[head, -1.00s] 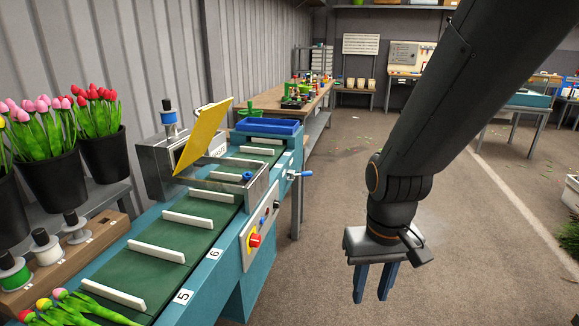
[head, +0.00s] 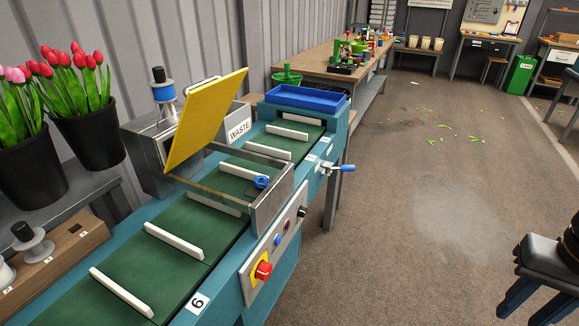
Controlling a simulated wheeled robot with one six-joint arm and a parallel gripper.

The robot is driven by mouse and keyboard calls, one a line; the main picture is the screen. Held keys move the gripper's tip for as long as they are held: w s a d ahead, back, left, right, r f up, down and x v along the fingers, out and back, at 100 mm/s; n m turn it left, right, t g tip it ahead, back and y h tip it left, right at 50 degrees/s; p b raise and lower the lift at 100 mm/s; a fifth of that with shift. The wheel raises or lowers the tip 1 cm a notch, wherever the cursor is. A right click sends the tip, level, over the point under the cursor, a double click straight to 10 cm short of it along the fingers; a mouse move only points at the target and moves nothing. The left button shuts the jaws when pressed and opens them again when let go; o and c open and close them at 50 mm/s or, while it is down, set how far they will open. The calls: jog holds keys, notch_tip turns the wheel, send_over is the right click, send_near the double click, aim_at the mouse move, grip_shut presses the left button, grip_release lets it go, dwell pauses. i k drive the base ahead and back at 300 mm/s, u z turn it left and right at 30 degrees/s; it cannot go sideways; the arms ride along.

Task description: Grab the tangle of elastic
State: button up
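A small dark-blue looped bundle (head: 262,182), which looks like the tangle of elastic, sits at the near right end of the binding station, by its metal side plate. Its finer shape is too small to tell. The yellow guard (head: 205,120) above the station is tilted up, and the belt (head: 170,262) runs beneath. My gripper (head: 530,312) is at the lower right edge, over the floor, well to the right of the conveyor. Its two blue fingers stand apart with nothing seen between them; part of it is cut off by the frame.
White cleats cross the belt. A red stop button (head: 263,270) and a blue-handled crank (head: 347,168) stick out on the near side. A blue tray (head: 306,98) is at the far end. Tulip buckets (head: 88,138) stand left. The floor between gripper and conveyor is clear.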

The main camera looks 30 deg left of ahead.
aim_at(266, 180)
jog(key=u, duration=0.15)
jog(key=i, duration=0.7)
jog(key=u, duration=1.15)
jog(key=i, duration=0.65)
jog(key=u, duration=0.7)
